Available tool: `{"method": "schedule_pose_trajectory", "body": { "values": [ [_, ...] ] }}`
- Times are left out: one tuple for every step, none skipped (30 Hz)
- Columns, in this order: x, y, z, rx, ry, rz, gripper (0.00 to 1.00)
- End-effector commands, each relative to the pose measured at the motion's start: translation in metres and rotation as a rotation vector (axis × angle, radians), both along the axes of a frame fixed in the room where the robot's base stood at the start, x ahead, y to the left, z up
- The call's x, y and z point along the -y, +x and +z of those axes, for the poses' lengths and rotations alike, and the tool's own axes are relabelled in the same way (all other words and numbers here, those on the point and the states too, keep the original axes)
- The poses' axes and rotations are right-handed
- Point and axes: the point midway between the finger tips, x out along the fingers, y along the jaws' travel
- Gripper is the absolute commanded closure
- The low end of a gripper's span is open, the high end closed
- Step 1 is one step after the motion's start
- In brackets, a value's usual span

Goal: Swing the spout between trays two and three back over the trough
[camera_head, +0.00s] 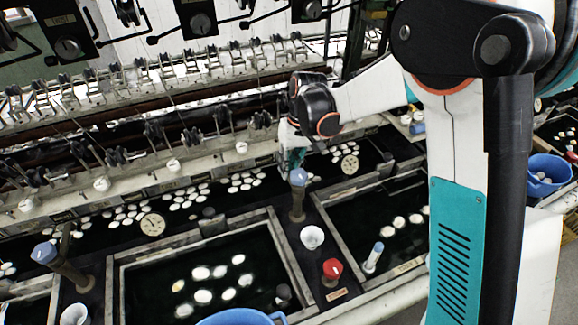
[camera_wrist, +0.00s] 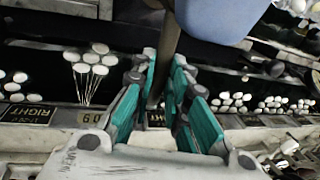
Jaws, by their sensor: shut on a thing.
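The blue-capped spout (camera_head: 297,204) stands on the divider between two dark square trays, the middle tray (camera_head: 123,285) and the right tray (camera_head: 318,203). My gripper (camera_head: 293,158) is just behind its blue cap in the head view, partly hidden by it. In the wrist view, my gripper (camera_wrist: 166,65) has its teal fingers on both sides of the spout's dark pipe (camera_wrist: 168,40), shut on it. The blue cap (camera_wrist: 220,15) fills the top there. The long dark trough (camera_head: 105,232) with white cocoons runs behind the trays. The exact contact is hidden in the head view.
Another blue-capped spout (camera_head: 66,268) stands at the left. A white cup (camera_head: 312,237) and a red knob (camera_head: 331,270) sit on the divider. A blue basin (camera_head: 240,318) is at the front, another blue basin (camera_head: 549,170) at the right. Reeling hardware (camera_head: 150,85) lines the back.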

Motion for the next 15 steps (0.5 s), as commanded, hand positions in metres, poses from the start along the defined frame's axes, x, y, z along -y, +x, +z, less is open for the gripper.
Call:
{"method": "schedule_pose_trajectory", "body": {
  "values": [
    [-0.0001, 0.0005, 0.0002, 0.002, 0.001, 0.000, 0.83],
    [-0.0001, 0.0005, 0.0002, 0.002, 0.001, 0.000, 0.76],
    [-0.0001, 0.0005, 0.0002, 0.001, 0.000, 0.000, 0.67],
    [0.0000, 0.0004, 0.0002, 0.001, 0.000, 0.000, 0.65],
    [0.0000, 0.0004, 0.0002, 0.001, 0.000, 0.000, 0.65],
    [0.0000, 0.0003, 0.0002, 0.001, 0.000, -0.001, 0.65],
    [0.0000, 0.0003, 0.0001, 0.001, 0.000, -0.001, 0.65],
    [0.0000, 0.0003, 0.0001, 0.001, 0.000, -0.001, 0.65],
    [0.0000, 0.0002, 0.0001, 0.001, 0.000, -0.001, 0.65],
    [0.0000, 0.0002, 0.0001, 0.001, 0.000, -0.001, 0.65],
    [0.0000, 0.0002, 0.0001, 0.001, 0.000, -0.001, 0.65],
    [0.0001, 0.0001, 0.0002, 0.001, 0.000, -0.001, 0.65],
    [0.0002, 0.0002, 0.0007, 0.001, 0.000, -0.001, 0.65],
    [0.0004, 0.0003, 0.0016, 0.001, 0.000, -0.001, 0.65],
    [0.0008, 0.0003, 0.0039, 0.001, 0.000, -0.001, 0.65]
  ]
}}
